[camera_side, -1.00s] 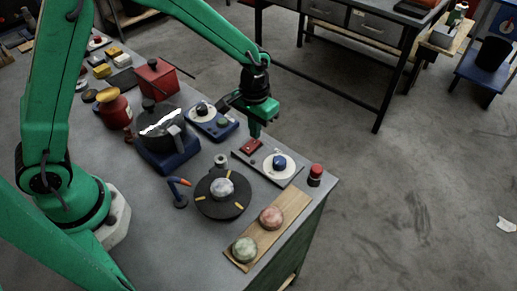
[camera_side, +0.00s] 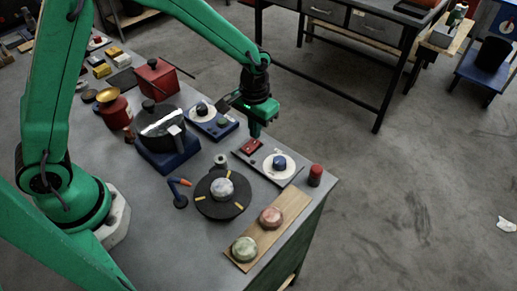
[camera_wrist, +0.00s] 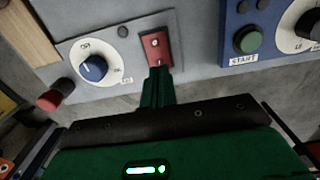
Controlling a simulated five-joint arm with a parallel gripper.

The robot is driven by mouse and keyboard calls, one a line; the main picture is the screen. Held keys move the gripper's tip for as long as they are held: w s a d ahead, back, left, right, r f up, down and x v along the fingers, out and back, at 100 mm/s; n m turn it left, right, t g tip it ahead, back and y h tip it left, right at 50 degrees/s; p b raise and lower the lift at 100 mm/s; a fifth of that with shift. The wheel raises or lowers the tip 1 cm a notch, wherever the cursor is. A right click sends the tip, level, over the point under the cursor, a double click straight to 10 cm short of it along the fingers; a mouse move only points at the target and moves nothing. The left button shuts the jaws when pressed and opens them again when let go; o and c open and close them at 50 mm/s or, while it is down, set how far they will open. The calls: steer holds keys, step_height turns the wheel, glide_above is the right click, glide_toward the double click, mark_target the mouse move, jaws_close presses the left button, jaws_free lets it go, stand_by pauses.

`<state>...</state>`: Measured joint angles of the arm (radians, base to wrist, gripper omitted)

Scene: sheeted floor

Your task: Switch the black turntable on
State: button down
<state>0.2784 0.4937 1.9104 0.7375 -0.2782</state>
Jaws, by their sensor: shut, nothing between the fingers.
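The black turntable (camera_side: 211,207) is a round dark disc with yellow marks and a pale stone-like lump (camera_side: 222,187) on it, near the bench's front. Beyond it, a grey control plate (camera_side: 268,174) carries a red rocker switch (camera_side: 252,146) and a blue knob (camera_side: 280,162) on a white dial. The wrist view shows the red switch (camera_wrist: 155,45) and blue knob (camera_wrist: 93,68) close up. My gripper (camera_side: 256,135) is shut and empty, pointing down at the switch. In the wrist view its fingertips (camera_wrist: 157,72) are at the switch's lower end; I cannot tell whether they touch.
A blue box with a green START button (camera_wrist: 248,41) stands beside the plate. A red cylinder (camera_side: 315,176) is at the bench edge. A wooden board (camera_side: 251,249) holds two round lumps. A lamp-like blue and orange piece (camera_side: 180,192) and a pot (camera_side: 160,125) stand nearby.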

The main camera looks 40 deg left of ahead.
mark_target(253, 141)
steer(key=shift+f, duration=0.95)
stand_by(1.1)
steer(key=shift+r, duration=3.5)
steer(key=shift+r, duration=0.1)
steer(key=s+a+r+t, duration=0.2)
steer(key=s+a+r, duration=0.5)
steer(key=r, duration=0.4)
steer(key=s+a+r+t, duration=0.1)
steer(key=s+a+r, duration=0.1)
steer(key=s, duration=0.4)
steer(key=s+a+r+t, duration=0.2)
steer(key=s+a, duration=0.1)
steer(key=s, duration=0.3)
steer(key=shift+s+r+t, duration=0.2)
steer(key=shift+s+t, duration=0.1)
